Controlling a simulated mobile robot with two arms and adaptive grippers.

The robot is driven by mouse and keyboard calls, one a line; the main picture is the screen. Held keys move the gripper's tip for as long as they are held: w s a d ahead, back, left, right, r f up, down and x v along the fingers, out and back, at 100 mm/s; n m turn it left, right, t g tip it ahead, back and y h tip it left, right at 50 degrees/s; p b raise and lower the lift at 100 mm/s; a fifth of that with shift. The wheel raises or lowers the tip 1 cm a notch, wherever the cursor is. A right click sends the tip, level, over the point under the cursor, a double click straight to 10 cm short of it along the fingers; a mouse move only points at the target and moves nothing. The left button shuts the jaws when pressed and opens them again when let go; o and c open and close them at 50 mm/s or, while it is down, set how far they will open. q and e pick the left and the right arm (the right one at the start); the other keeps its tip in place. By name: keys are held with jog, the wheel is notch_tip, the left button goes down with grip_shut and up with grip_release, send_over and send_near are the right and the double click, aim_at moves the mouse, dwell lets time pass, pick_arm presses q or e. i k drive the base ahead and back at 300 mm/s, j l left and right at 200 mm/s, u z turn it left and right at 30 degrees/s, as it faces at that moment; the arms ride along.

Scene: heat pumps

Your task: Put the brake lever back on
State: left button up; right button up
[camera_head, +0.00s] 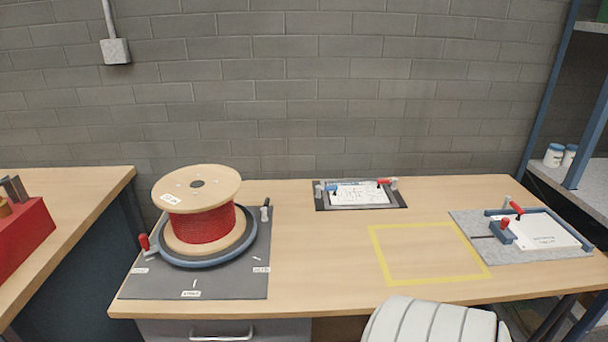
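A wooden spool (197,186) wound with red cable (201,224) stands on a round grey turntable (258,241) on a dark mat (239,286). A small red-topped lever or knob (144,242) stands at the turntable's left side. A small dark-handled piece (266,206) on a light post stands at its back right. Either could be the brake lever; I cannot tell which. Small labels lie on the mat, too small to read.
A yellow taped square (378,254) on the table is empty. A framed drawing board (359,195) with small clamps is at the back. A grey board (476,237) with red-handled clamps and a white sheet is at right. A red box (22,240) sits on the left bench.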

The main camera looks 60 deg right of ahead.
aim_at(267, 201)
jog(key=z, duration=1.6)
jog(key=i+l+z, duration=0.1)
jog(key=i+z, duration=0.25)
jog(key=k, duration=0.1)
